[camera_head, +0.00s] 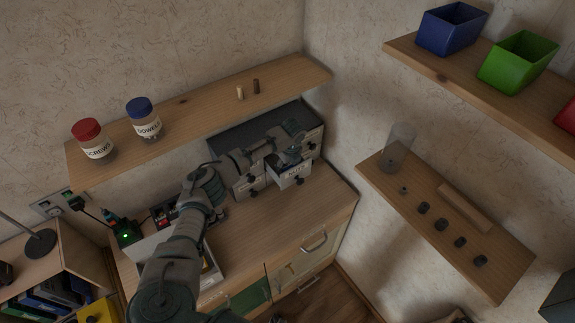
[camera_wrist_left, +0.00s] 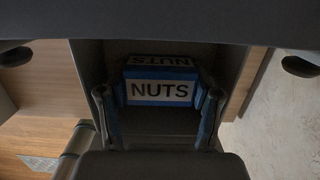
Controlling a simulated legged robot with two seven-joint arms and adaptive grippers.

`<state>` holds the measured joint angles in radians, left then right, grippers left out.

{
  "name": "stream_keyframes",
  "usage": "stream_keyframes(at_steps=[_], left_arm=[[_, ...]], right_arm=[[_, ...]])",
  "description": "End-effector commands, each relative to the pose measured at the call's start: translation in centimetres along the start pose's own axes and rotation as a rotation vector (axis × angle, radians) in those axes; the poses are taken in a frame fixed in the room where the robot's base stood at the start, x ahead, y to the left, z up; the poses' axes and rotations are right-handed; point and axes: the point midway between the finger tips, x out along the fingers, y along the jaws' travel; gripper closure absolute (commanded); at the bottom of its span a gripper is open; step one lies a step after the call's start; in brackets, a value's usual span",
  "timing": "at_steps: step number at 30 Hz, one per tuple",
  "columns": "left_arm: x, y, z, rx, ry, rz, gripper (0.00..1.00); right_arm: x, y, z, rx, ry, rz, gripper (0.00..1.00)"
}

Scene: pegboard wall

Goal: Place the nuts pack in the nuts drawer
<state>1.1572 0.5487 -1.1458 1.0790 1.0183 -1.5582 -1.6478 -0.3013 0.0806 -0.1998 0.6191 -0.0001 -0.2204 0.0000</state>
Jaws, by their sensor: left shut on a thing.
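The nuts pack (camera_wrist_left: 160,92) is a small blue box with a white "NUTS" label, seen in the left wrist view between my fingers. My left gripper (camera_head: 292,156) is shut on it, above the pulled-out drawer. The fingers also show on both sides of the pack in the left wrist view (camera_wrist_left: 159,110). The nuts drawer (camera_head: 291,178) is a grey drawer with a dark knob and a label on its front, sticking out of the dark cabinet (camera_head: 240,138). In the head view the gripper hides the pack. Whether the pack touches the drawer floor cannot be told. My right gripper is out of view.
The cabinet stands on a wooden worktop (camera_head: 310,208), below a shelf (camera_head: 200,108) with a red-lidded screws jar (camera_head: 92,140) and a blue-lidded dowels jar (camera_head: 143,118). A right-hand shelf (camera_head: 480,260) holds small dark parts. The worktop before the drawer is clear.

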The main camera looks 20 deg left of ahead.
Motion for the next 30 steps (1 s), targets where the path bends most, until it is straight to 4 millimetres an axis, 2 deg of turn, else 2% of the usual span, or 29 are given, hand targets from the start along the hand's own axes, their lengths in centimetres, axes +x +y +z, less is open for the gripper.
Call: stream_keyframes(at_steps=[5, 6, 7, 16, 19, 23, 30], left_arm=[[0.0, 0.0, 0.0, 0.000, 0.000, 0.000, 0.75], [0.0, 0.0, 0.0, 0.000, 0.000, 0.000, 0.29], [0.0, 0.0, 0.0, 0.000, 0.000, 0.000, 0.26], [-0.1, -0.1, 0.0, 0.000, 0.000, 0.000, 0.26], [-0.8, -0.1, 0.0, 0.001, 0.000, -0.002, 0.26], [-3.0, -0.1, 0.1, 0.001, -0.001, -0.004, 0.26], [-8.4, -0.1, 0.1, 0.000, -0.001, -0.003, 0.26]], right_arm=[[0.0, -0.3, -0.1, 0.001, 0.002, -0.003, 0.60], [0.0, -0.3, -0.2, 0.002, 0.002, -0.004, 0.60], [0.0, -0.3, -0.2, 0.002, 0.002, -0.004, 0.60], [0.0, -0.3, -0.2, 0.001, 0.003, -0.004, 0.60], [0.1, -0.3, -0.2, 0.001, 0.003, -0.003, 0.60], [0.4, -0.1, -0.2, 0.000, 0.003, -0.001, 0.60], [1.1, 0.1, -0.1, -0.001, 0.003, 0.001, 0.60]])
